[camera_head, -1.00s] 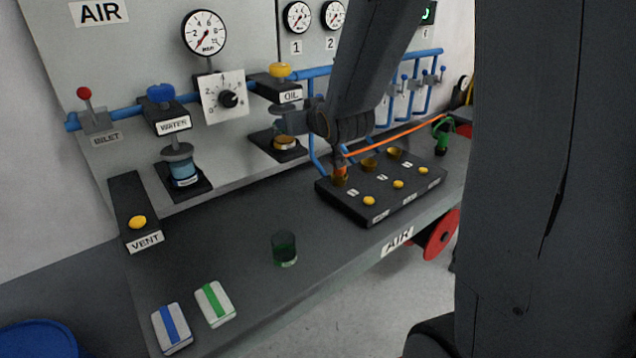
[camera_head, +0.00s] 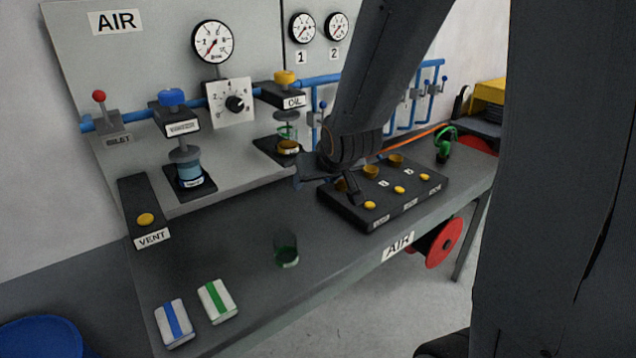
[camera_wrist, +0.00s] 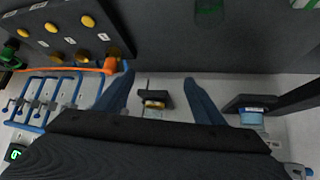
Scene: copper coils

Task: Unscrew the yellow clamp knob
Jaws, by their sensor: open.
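A yellow knob (camera_head: 285,77) stands on top of the OIL unit (camera_head: 292,99) on the wall panel, with a greenish clear part (camera_head: 288,131) below it. A gold-coloured ring or cup (camera_head: 288,147) sits on the dark plate under that unit; it also shows in the wrist view (camera_wrist: 155,104), between my fingers but beyond them. My gripper (camera_head: 330,190) is open and empty, over the left end of the black socket block (camera_head: 395,213). In the wrist view, my gripper (camera_wrist: 157,76) has two spread blue-grey fingers.
An orange hose (camera_head: 405,138) runs to an orange end (camera_wrist: 110,65) at the block. The block carries yellow buttons (camera_head: 399,190) and brass sockets. The WATER unit (camera_head: 172,98) with a blue knob is left of OIL. A green cup (camera_head: 286,249) stands on the bench front.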

